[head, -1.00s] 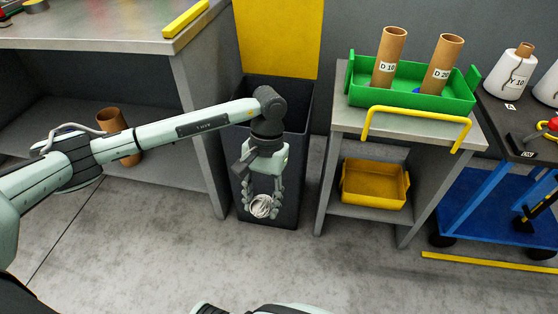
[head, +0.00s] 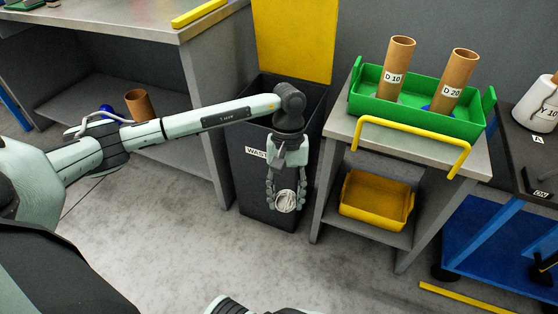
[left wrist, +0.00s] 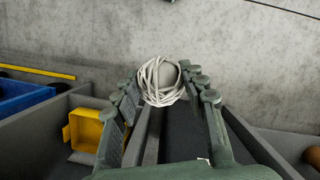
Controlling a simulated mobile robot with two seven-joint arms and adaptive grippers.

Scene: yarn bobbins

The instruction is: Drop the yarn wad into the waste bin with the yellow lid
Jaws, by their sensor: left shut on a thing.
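The yarn wad (head: 286,201) is a pale, tangled ball of strands. My left gripper (head: 286,198) is shut on it, with a finger on each side, and points down. The wad also shows between the fingertips in the left wrist view (left wrist: 161,81). The dark waste bin (head: 256,185) stands behind the gripper, with its yellow lid (head: 292,40) raised against the wall. In the head view the wad appears in front of the bin's front wall, below the rim. The arm hides part of the bin's opening and its label. I cannot make out my right gripper.
A grey stand (head: 412,149) right of the bin holds a green tray (head: 437,118) with two brown tubes, above a yellow bin (head: 374,202). A grey workbench (head: 130,30) stands left, with a brown tube (head: 139,104) on its shelf. A blue cart (head: 500,235) is at right. The floor in front is clear.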

